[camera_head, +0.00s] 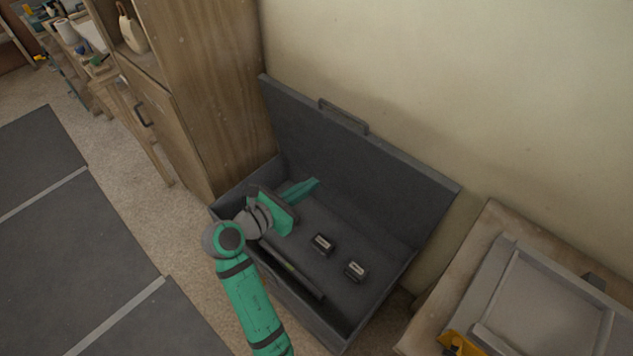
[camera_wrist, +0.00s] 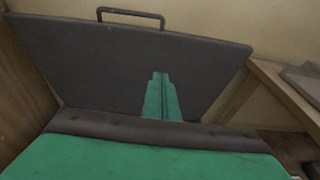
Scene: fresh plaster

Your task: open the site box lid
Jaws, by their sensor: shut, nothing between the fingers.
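The site box (camera_head: 378,313) is a dark grey chest on the floor against the wall. Its lid (camera_head: 365,150) stands raised, leaning back toward the wall, with a bar handle (camera_head: 343,116) on its upper edge. In the wrist view the lid (camera_wrist: 95,65) fills the middle, its handle (camera_wrist: 130,17) at the top. My green gripper (camera_head: 312,184) is over the open box, at its left part, pointing toward the lid. Its fingers (camera_wrist: 160,82) are together and empty. Whether the fingertips touch the lid is not clear.
Two small dark items (camera_head: 322,244) (camera_head: 355,270) and a long dark bar (camera_head: 292,268) lie inside the box. A wooden cabinet (camera_head: 205,80) stands close at left. A table with a grey tray (camera_head: 545,310) is at right. Floor is free at left.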

